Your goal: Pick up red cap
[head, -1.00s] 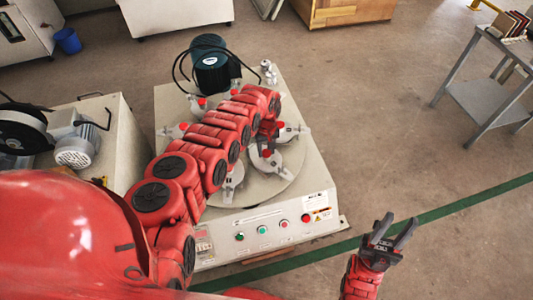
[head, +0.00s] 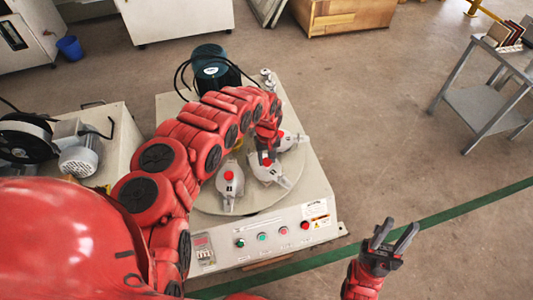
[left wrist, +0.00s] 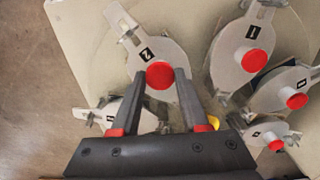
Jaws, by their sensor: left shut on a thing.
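In the left wrist view, a red cap (left wrist: 160,75) tops a grey metal holder labelled 2 (left wrist: 146,50). The fingertips of my left gripper (left wrist: 165,80) close on this cap from both sides. The cap still sits on its holder. In the head view, my left gripper (head: 266,148) reaches down over the round plate, partly hidden by its own wrist. A red cap (head: 267,162) shows right at its tips. My right gripper (head: 390,236) is open and empty, off to the right of the machine.
Other holders with red caps stand close by, one labelled 1 (left wrist: 256,62) and one at the plate's left (head: 228,176). The machine (head: 312,190) has a dark motor (head: 210,70) at the back and a button panel in front. A grey side table (head: 484,105) stands right.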

